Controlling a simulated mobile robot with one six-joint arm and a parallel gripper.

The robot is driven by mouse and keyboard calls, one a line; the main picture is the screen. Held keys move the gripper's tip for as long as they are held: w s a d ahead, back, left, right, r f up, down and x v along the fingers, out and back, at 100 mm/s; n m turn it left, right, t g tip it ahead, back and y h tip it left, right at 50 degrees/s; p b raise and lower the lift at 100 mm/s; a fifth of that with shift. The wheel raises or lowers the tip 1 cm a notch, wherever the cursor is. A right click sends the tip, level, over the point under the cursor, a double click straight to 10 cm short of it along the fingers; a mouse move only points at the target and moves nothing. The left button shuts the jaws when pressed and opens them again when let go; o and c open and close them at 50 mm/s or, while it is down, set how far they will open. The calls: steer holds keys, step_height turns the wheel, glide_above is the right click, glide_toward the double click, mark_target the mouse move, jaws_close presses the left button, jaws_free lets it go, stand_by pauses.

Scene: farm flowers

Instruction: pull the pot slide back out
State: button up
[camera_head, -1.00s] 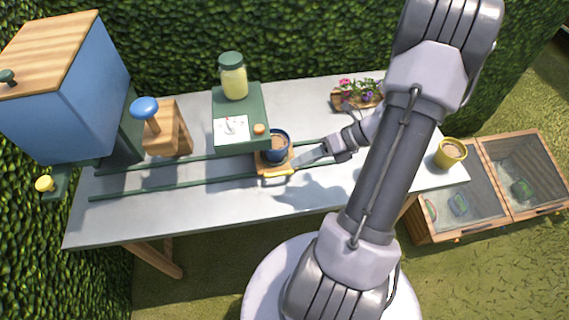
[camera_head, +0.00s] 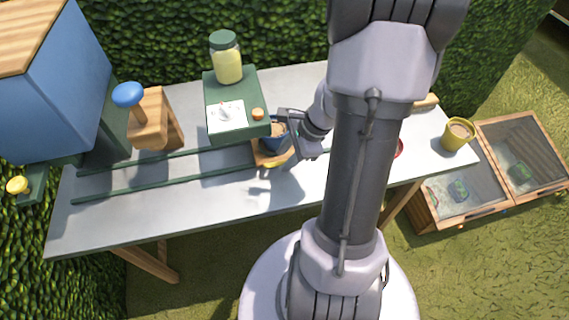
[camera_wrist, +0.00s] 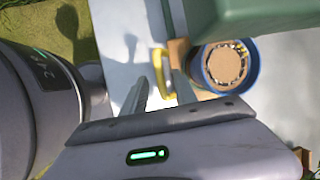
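The pot slide (camera_head: 259,153) is a small wooden carriage with a yellow handle on its front edge. It sits on the green rails beside the green dispenser, carrying a blue pot (camera_head: 268,144) filled with brown soil. In the wrist view the yellow handle (camera_wrist: 159,68) lies ahead of my gripper (camera_wrist: 162,88), between the lines of its two fingers. The fingers are apart. I cannot tell whether they touch the handle. The blue pot (camera_wrist: 205,80) stands right of the fingers. In the head view my gripper (camera_head: 291,160) is at the pot's right and partly hides it.
The green dispenser (camera_head: 248,92) with a yellow jar stands behind the slide. The rails (camera_head: 170,183) run left past a wooden stamp (camera_head: 150,120) towards a blue cabinet (camera_head: 60,90). A yellow pot (camera_head: 457,134) stands at the table's right end. The table front is clear.

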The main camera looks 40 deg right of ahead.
steer(key=shift+w+a+f, duration=0.15)
steer(key=shift+w+f, duration=0.05)
steer(key=shift+f, duration=0.3)
steer(key=shift+c, duration=0.4)
jaws_close()
stand_by(0.7)
